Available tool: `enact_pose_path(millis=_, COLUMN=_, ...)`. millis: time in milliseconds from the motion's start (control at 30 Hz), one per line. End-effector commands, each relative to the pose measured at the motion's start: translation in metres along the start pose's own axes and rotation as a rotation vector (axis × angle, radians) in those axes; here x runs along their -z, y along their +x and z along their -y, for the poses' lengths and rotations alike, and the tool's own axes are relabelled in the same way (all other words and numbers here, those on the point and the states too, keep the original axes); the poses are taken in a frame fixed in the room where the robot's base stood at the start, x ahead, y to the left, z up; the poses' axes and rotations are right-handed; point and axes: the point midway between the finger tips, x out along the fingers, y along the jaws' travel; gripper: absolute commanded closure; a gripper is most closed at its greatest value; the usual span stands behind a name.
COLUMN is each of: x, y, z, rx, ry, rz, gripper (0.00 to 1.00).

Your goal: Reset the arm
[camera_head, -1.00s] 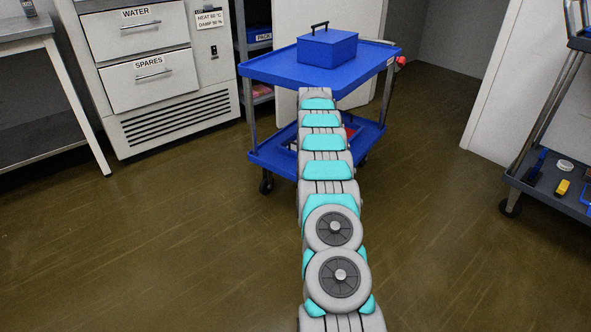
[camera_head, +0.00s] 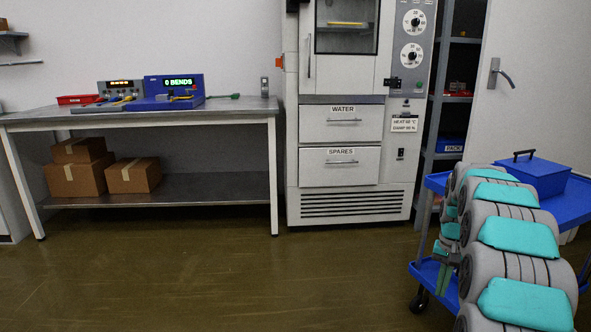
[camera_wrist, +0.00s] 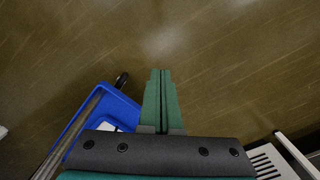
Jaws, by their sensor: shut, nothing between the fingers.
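My gripper (camera_wrist: 160,73) points down over the bare brown floor in the wrist view. Its two green fingers lie together with nothing between them. In the head view my grey and turquoise arm fills the lower right, in front of the blue cart (camera_head: 579,206). The green fingers (camera_head: 443,279) show small at the arm's left side, beside the cart. The lower blue shelf of the cart (camera_wrist: 117,104) also shows at the left of the wrist view, beside the fingers and apart from them.
A blue lidded box (camera_head: 533,173) sits on the cart. A grey cabinet (camera_head: 352,205) with drawers marked WATER and SPARES stands behind. A workbench (camera_head: 240,108) with a blue tester (camera_head: 172,88) is at left, cardboard boxes (camera_head: 133,175) below. The floor at front left is clear.

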Motion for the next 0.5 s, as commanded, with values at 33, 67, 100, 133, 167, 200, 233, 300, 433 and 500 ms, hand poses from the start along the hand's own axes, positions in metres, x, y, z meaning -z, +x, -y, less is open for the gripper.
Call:
enact_pose_path(millis=33, x=-0.017, y=-0.015, z=0.007, rx=-0.001, ry=-0.023, rz=0.0, gripper=1.0)
enact_pose_path(millis=67, x=-0.028, y=-0.019, z=0.011, rx=-0.002, ry=-0.037, rz=0.005, gripper=1.0)
enact_pose_path(millis=100, x=-0.042, y=-0.027, z=0.015, rx=-0.003, ry=-0.054, rz=0.007, gripper=1.0)
enact_pose_path(millis=133, x=-0.051, y=-0.032, z=0.019, rx=-0.004, ry=-0.067, rz=0.009, gripper=1.0)
enact_pose_path(millis=167, x=-0.062, y=-0.036, z=0.022, rx=-0.005, ry=-0.081, rz=0.013, gripper=1.0)
enact_pose_path(millis=200, x=-0.077, y=-0.042, z=0.025, rx=-0.006, ry=-0.097, rz=0.017, gripper=1.0)
enact_pose_path(millis=233, x=-0.087, y=-0.047, z=0.027, rx=-0.007, ry=-0.11, rz=0.019, gripper=1.0)
enact_pose_path(millis=300, x=-0.113, y=-0.056, z=0.032, rx=-0.01, ry=-0.141, rz=0.026, gripper=1.0)
enact_pose_path(millis=433, x=-0.161, y=-0.07, z=0.038, rx=-0.015, ry=-0.196, rz=0.035, gripper=1.0)
enact_pose_path(millis=500, x=-0.186, y=-0.076, z=0.04, rx=-0.017, ry=-0.226, rz=0.039, gripper=1.0)
